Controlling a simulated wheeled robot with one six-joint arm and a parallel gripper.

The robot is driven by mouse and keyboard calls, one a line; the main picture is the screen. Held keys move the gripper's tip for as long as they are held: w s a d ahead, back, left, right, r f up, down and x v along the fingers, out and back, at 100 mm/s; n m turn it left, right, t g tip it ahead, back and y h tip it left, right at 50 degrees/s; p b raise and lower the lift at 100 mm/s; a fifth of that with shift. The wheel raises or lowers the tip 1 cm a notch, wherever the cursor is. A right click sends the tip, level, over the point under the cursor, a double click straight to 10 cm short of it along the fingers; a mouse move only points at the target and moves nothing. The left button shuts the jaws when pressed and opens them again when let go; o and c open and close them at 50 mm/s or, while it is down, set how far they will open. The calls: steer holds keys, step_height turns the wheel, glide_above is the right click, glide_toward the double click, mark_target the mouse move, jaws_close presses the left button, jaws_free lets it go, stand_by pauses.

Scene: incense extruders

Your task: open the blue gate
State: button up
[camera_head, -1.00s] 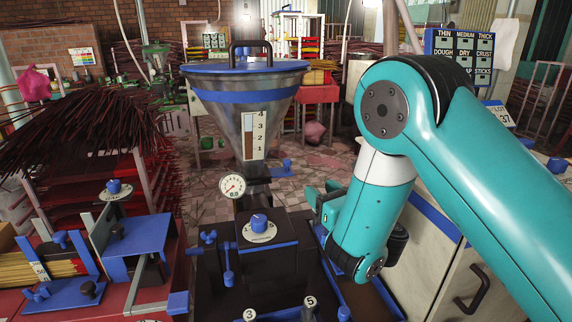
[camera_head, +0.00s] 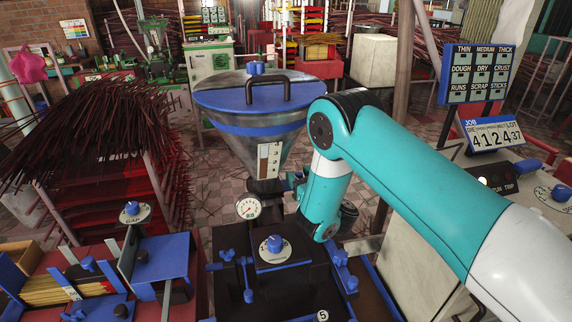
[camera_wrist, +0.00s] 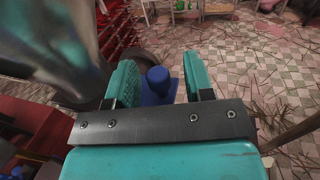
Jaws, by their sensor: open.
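The blue gate's round knob (camera_wrist: 157,80) and the blue piece under it show between my fingers in the wrist view. My gripper (camera_wrist: 158,88) is open, with one teal finger on each side of the knob; I cannot tell whether either touches it. In the head view my gripper (camera_head: 293,184) is at the right of the neck under the clear hopper (camera_head: 240,145). There the gate is mostly or wholly hidden by my gripper and arm.
The hopper has a blue lid (camera_head: 262,92) with a dark handle. Below are a pressure gauge (camera_head: 248,208) and a dark machine body with a blue dial knob (camera_head: 274,243). A rack of dark sticks (camera_head: 95,130) stands left. A blue sign board (camera_head: 478,73) stands right.

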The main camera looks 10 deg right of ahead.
steer(key=shift+w+a, duration=0.1)
steer(key=shift+w, duration=0.1)
jaws_close()
steer(key=d+p, duration=0.3)
steer(key=d, duration=0.1)
steer(key=shift+d+p, duration=0.35)
steer(key=shift+d, duration=0.05)
jaws_free()
